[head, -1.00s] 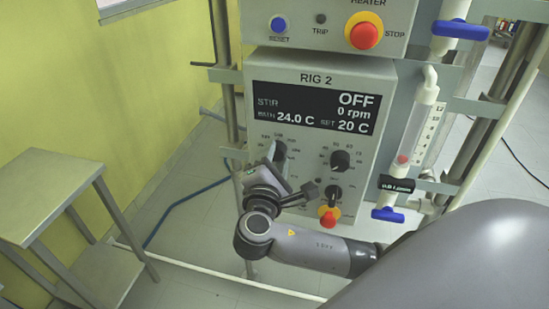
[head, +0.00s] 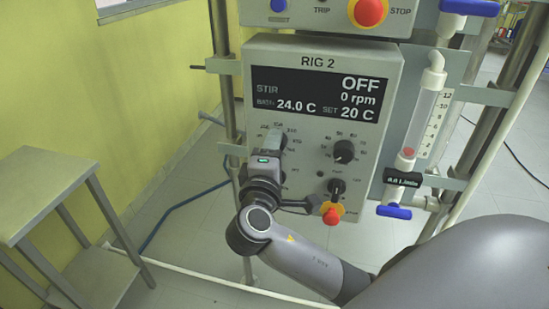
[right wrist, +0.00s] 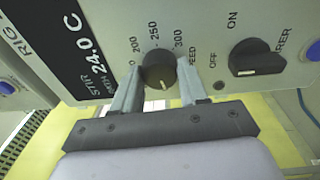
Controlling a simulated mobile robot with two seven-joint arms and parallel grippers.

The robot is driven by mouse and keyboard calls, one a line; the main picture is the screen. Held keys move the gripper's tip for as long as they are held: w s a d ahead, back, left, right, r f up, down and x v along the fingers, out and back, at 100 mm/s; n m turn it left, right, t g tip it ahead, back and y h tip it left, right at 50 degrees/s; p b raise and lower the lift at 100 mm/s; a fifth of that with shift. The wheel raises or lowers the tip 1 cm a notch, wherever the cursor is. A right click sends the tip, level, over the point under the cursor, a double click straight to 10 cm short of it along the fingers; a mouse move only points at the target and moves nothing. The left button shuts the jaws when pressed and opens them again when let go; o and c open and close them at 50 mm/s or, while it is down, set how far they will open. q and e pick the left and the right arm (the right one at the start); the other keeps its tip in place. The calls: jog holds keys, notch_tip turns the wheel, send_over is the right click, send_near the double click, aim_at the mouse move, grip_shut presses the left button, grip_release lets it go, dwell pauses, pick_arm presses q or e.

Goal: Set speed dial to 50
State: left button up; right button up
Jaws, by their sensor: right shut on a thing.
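The speed dial (right wrist: 158,72) is a round dark knob on the RIG 2 panel (head: 312,155). Printed numbers 200, 250 and 300 curve around it in the right wrist view. A pale pointer line shows on the knob's lower side there. My right gripper (right wrist: 157,78) is shut on the dial, one finger on each side. In the head view my right gripper (head: 270,148) hides the dial. The display (head: 316,94) reads STIR OFF, 0 rpm, bath 24.0 C, set 20 C. My left gripper is not in view.
A second dial (head: 344,151) sits right of my gripper, with a black switch (head: 337,187) and a red-yellow stop button (head: 332,214) below it. A flowmeter tube (head: 421,108) with blue valve handles stands at the right. A metal side table (head: 42,190) stands left.

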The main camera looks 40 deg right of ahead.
jog(key=shift+a+f+m+b, duration=0.1)
jog(key=shift+f+m+b, duration=0.05)
jog(key=shift+m+b, duration=0.95)
jog(key=o, duration=1)
jog(key=shift+o, duration=0.2)
jog(key=v, duration=0.7)
jog(key=shift+b, duration=0.4)
jog(key=shift+a, duration=0.1)
